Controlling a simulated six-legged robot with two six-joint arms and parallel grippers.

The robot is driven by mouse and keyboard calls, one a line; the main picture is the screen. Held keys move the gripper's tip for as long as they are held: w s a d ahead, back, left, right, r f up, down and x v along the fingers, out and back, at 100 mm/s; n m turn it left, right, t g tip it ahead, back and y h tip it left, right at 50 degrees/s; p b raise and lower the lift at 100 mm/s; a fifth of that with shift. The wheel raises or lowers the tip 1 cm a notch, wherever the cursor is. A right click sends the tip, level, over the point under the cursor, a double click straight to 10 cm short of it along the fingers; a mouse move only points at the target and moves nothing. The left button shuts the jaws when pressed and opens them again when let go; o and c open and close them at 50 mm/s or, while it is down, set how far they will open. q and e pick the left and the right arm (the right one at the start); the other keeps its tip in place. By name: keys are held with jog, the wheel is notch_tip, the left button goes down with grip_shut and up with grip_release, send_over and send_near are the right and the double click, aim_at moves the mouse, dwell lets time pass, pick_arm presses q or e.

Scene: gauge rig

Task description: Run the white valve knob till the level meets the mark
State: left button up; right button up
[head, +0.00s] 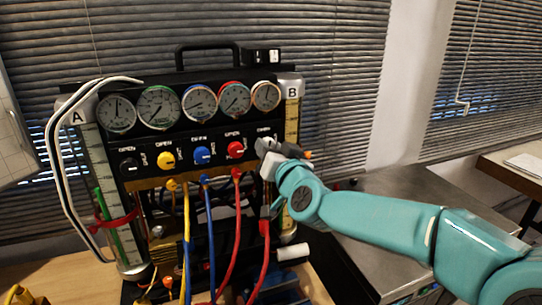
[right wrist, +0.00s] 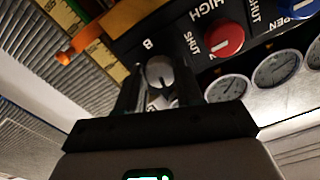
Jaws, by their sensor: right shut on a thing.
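My right gripper (head: 268,147) reaches in from the right to the far right knob place on the black gauge panel (head: 185,143). In the right wrist view its fingers (right wrist: 158,85) are shut on the white valve knob (right wrist: 160,70), one on each side. In the head view the gripper hides this knob. Tube B (head: 292,112) with a yellow scale stands just right of the panel, and its scale shows in the right wrist view (right wrist: 112,62). An orange marker (right wrist: 84,41) crosses it. I cannot make out the level in tube B. My left gripper is not in view.
Black, yellow (head: 166,159), blue (head: 202,155) and red (head: 236,149) knobs line the panel under several round gauges. Tube A (head: 100,160) with a red marker (head: 112,218) stands at left. Coloured hoses hang below. A metal-topped table (head: 400,205) is at right.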

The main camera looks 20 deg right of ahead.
jog(key=shift+m+b, duration=3.4)
jog(key=shift+m, duration=4.2)
jog(key=o, duration=1)
jog(key=shift+o, duration=0.2)
jog(key=s, duration=1.6)
jog(key=shift+s+d, duration=0.2)
jog(key=shift+d, duration=0.05)
